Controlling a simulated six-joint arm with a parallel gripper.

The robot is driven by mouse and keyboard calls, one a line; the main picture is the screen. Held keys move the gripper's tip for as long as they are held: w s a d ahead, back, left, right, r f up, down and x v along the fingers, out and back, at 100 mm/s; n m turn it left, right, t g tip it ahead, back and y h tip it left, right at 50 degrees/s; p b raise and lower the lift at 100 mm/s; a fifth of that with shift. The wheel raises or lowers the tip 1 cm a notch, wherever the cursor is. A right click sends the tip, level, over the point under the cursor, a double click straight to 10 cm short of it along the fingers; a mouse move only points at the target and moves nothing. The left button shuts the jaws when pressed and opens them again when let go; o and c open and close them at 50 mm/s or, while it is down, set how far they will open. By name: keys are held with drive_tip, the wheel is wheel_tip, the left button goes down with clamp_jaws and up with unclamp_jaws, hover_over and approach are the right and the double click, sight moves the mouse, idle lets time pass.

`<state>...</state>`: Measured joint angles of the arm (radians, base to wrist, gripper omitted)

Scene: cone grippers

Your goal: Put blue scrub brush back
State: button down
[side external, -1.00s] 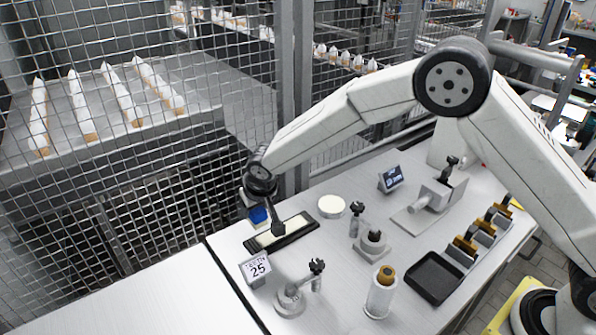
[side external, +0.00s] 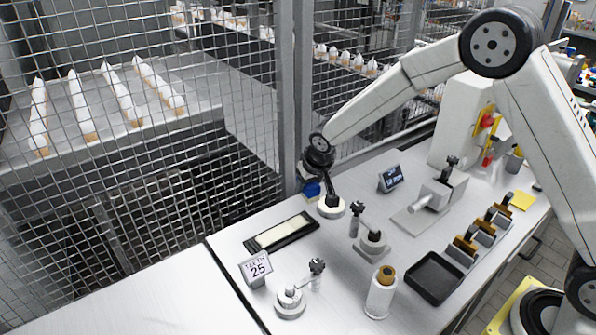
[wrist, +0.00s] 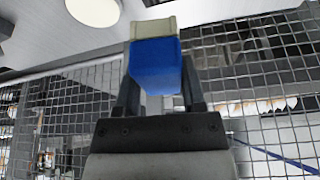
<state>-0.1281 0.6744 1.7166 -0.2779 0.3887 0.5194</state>
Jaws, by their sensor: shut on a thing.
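The blue scrub brush (side external: 312,189) is held in my gripper (side external: 322,193), above the back edge of the bench near the round cream disc (side external: 331,209). In the wrist view the brush's blue body (wrist: 155,66) sits between both dark fingers, and its cream part (wrist: 153,28) points away from me. My gripper is shut on it. In the side view one finger partly covers the disc, and the brush is partly hidden by my gripper. A long black tray with a cream pad (side external: 282,233) lies to the left, clear of my gripper.
A wire mesh fence (side external: 245,170) stands close behind.

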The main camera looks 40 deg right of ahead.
drive_tip(key=s+d+r+m, duration=0.1)
drive_tip(key=s+d, duration=0.3)
drive_tip(key=d, duration=0.4)
drive_tip(key=s+d+m+h, duration=0.1)
drive_tip(key=s+d, duration=0.4)
drive_tip(key=d, duration=0.4)
drive_tip(key=shift+s+r+m, duration=0.3)
drive_tip(key=shift+r, duration=0.05)
drive_tip(key=shift+w+d, duration=0.1)
drive_tip(key=w+d+f, duration=0.1)
drive_tip(key=w+f, duration=0.1)
drive_tip(key=w, duration=0.2)
drive_tip(key=w+f, duration=0.3)
drive_tip(key=w, duration=0.1)
drive_tip(key=w+d+f, duration=0.1)
drive_tip(key=w+f, duration=0.2)
drive_tip(key=w, duration=0.1)
drive_tip(key=shift+w+d+f, duration=0.1)
drive_tip(key=shift+d+f, duration=0.15)
drive_tip(key=shift+d, duration=0.05)
drive_tip(key=shift+w+d+f, duration=0.1)
drive_tip(key=shift+w+f, duration=0.3)
drive_tip(key=shift+w, duration=0.05)
